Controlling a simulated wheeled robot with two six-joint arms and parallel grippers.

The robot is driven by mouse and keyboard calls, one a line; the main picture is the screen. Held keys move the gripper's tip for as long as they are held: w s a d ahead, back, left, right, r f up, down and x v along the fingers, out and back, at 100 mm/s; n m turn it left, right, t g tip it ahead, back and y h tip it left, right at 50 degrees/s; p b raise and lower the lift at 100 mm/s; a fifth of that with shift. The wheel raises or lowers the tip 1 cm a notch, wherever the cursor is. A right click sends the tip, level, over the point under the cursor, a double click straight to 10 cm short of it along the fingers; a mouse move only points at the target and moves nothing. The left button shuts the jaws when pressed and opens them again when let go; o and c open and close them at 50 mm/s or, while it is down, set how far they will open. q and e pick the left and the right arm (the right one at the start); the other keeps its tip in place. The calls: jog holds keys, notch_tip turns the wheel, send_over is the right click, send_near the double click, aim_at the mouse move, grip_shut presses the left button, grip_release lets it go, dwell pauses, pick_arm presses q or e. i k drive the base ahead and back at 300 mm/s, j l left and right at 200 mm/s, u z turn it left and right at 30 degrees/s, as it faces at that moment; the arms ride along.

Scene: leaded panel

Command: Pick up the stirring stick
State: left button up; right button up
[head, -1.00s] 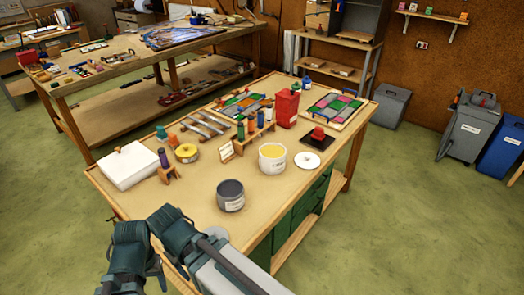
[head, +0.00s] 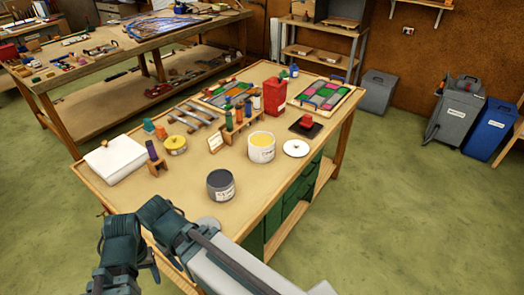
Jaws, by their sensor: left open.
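I cannot make out a stirring stick for certain in the head view. A dark grey can (head: 221,185) stands on the near part of the workbench (head: 185,200). A white tub with yellow contents (head: 262,147) stands behind it to the right, and a round white lid (head: 296,148) lies beside the tub. Several grey strips lie on a wooden rack (head: 195,122) farther back. My left gripper (head: 127,282) is low at the picture's bottom left, off the bench's near edge. It is open, with nothing seen between its fingers. My right gripper is not in view.
A white box (head: 117,160), a yellow round tin (head: 176,145), a rack of coloured bottles (head: 240,120) and a red canister (head: 275,98) stand on the bench. Grey and blue bins (head: 487,130) stand at the right. Green floor is clear right of the bench.

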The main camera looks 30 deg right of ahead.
aim_at(228, 117)
jog(key=i+l+u, duration=0.15)
jog(key=l, duration=0.5)
jog(key=i+l+u, duration=0.1)
jog(key=l, duration=0.55)
jog(key=i+l+u, duration=0.15)
jog(key=l, duration=0.5)
jog(key=i+l+u, duration=0.15)
jog(key=l, duration=0.5)
